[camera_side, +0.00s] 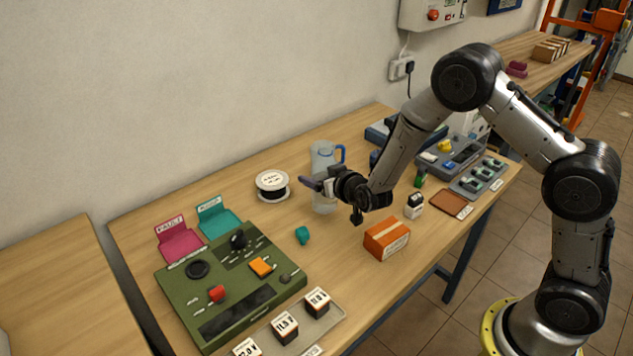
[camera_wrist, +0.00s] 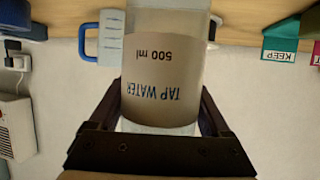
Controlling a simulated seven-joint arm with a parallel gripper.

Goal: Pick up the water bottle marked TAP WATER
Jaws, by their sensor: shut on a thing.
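The clear bottle with a beige label reading TAP WATER 500 ml (camera_wrist: 160,85) stands between my gripper's two dark fingers in the wrist view, its print upside down there. My gripper (camera_side: 320,184) is shut on it around its sides. In the side view the bottle (camera_side: 324,203) looks upright, partly covered by my gripper. I cannot tell whether its base touches the table. A jug with a blue handle (camera_wrist: 89,42) is behind the bottle in the wrist view; its handle (camera_side: 342,153) shows near the bottle in the side view.
On the wooden table (camera_side: 245,225) lie a spool (camera_side: 272,185), a small teal object (camera_side: 302,235), an orange box (camera_side: 387,239) and a green control panel (camera_side: 230,284). A teal tray (camera_side: 220,223) and a pink tray (camera_side: 180,243) are at the back left. A green KEEP item (camera_wrist: 281,38) shows in the wrist view.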

